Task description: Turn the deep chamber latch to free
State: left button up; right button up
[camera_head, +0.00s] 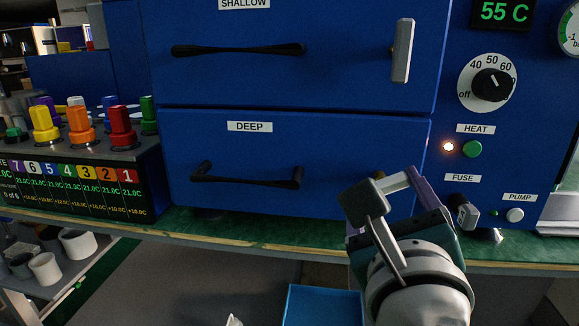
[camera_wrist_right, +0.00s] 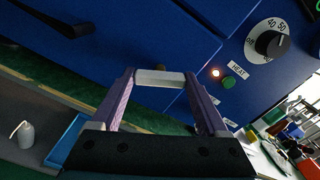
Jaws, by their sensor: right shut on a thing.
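The deep chamber door (camera_head: 320,150) is blue and closed, with a black handle (camera_head: 246,180) and a DEEP label. Its latch (camera_head: 396,181) is a pale bar at the door's lower right, lying slantwise, nearer level than upright. My right gripper (camera_head: 391,186) is shut on the latch, with a finger at each end of the bar. In the right wrist view the latch (camera_wrist_right: 162,78) spans the gap between the purple fingers (camera_wrist_right: 160,86). The gripper hides part of the latch and its mount. My left gripper is not in view.
The shallow door's latch (camera_head: 402,50) stands upright above. To the right are a heat dial (camera_head: 487,84), a lit lamp (camera_head: 448,147), a green button (camera_head: 472,149) and a fuse holder (camera_head: 466,212) close to my gripper. A blue tray (camera_head: 322,305) lies below the bench edge.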

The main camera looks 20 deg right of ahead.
jog(key=n+p, duration=0.4)
jog(key=n, duration=0.2)
jog(key=shift+r+n, duration=0.15)
jog(key=shift+n, duration=0.15)
jog(key=n+p, duration=0.2)
jog(key=n, duration=0.1)
jog(key=shift+f+n+p, duration=0.2)
jog(key=shift+n+p, duration=0.3)
jog(key=shift+n, duration=0.9)
jog(key=o, duration=1.2)
jog(key=shift+o, duration=0.2)
jog(key=shift+a, duration=0.1)
jog(key=p+v, duration=0.1)
jog(key=v, duration=0.8)
jog(key=shift+s+a, duration=0.25)
jog(key=shift+s, duration=0.1)
